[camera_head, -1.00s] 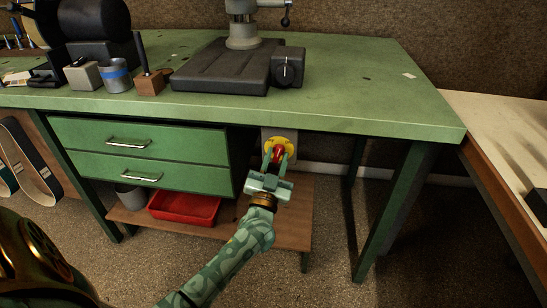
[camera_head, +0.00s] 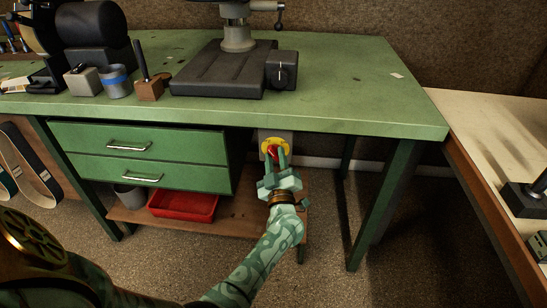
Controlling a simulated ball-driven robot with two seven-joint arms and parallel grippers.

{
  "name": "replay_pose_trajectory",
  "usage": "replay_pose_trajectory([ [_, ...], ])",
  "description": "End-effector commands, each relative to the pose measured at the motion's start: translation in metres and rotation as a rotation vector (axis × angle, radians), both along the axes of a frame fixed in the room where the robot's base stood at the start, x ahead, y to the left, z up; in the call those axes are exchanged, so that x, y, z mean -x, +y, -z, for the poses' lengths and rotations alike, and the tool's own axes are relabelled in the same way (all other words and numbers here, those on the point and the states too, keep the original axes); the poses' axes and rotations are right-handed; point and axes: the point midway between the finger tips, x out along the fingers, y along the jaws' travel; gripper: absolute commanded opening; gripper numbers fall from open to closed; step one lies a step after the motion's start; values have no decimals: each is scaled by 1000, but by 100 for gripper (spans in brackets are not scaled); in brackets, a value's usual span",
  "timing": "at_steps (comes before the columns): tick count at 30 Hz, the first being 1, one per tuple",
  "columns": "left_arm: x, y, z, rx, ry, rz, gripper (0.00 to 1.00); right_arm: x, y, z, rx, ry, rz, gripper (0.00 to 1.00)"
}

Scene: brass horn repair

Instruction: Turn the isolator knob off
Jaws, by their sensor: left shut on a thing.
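The isolator knob (camera_head: 273,153) is red and sits on a yellow round plate (camera_head: 267,145) on a grey box (camera_head: 285,137) under the green bench top. My left gripper (camera_head: 276,158) is at the knob, with its fingers around the red part and shut on it. The fingers hide part of the knob, and its exact turned angle is hard to read. My right gripper is not in view.
The green bench (camera_head: 330,112) overhangs the isolator. Drawers (camera_head: 150,158) stand to its left. A red tray (camera_head: 184,205) sits on the low shelf (camera_head: 235,218). A drill press (camera_head: 235,60) stands on top. A bench leg (camera_head: 385,205) is to the right.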

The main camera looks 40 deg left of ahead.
Motion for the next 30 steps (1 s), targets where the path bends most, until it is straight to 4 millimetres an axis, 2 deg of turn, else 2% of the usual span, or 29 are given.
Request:
replay_pose_trajectory([
  [8,-1,-2,-1,110,-64,1,6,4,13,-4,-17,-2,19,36],
  [27,-1,-2,0,149,-88,1,6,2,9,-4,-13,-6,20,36],
  [28,-1,-2,0,149,-88,1,36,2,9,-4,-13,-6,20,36],
  [30,-1,-2,0,148,-87,1,36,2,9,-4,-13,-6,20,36],
])
